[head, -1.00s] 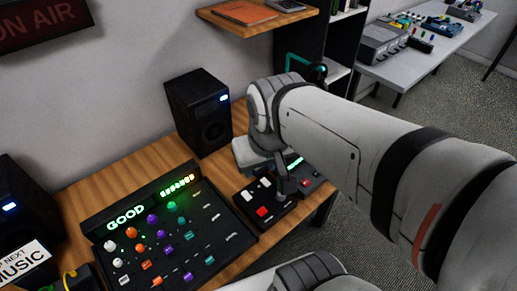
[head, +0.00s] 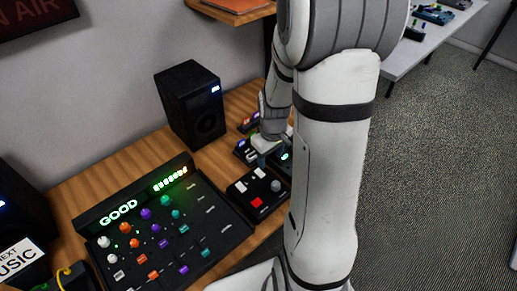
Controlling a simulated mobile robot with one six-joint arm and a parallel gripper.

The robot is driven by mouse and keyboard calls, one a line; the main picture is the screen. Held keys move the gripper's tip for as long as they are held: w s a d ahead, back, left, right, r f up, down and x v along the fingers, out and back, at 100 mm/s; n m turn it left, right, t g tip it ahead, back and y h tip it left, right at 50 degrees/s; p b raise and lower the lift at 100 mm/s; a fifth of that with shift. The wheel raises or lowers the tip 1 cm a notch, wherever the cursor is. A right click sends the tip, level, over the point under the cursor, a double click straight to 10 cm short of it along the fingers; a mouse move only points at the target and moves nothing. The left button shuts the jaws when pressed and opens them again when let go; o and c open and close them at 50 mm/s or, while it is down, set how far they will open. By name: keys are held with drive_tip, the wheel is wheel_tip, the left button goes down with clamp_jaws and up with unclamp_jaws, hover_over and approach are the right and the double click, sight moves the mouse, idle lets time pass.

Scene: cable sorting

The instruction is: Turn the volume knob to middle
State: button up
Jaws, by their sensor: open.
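A small black control box (head: 240,200) sits on the wooden desk, right of the large mixer. It carries white buttons, a red button (head: 257,202) and a round grey knob (head: 276,185) at its right side. I cannot read a volume label or the knob's pointer. My gripper (head: 264,148) is small in the view, behind the box and above another dark device (head: 284,156) with a green light. It is open and apart from the grey knob. My arm hides part of that device and the desk's right side.
The mixer (head: 228,232) has several coloured knobs and a lit GOOD display (head: 118,212). A black speaker (head: 190,105) stands behind it. A shelf (head: 240,14) hangs above. A white table (head: 420,50) stands at the back right, with open carpet before it.

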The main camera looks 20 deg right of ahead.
drive_tip(key=n, duration=0.1)
hover_over(276, 184)
drive_tip(key=shift+g, duration=0.4)
wheel_tip(276, 184, down, 8)
drive_tip(key=shift+r, duration=0.1)
drive_tip(key=shift+f+p, duration=0.3)
drive_tip(key=shift+f, duration=3.7)
drive_tip(key=shift+c, duration=0.2)
drive_tip(key=c, duration=0.9)
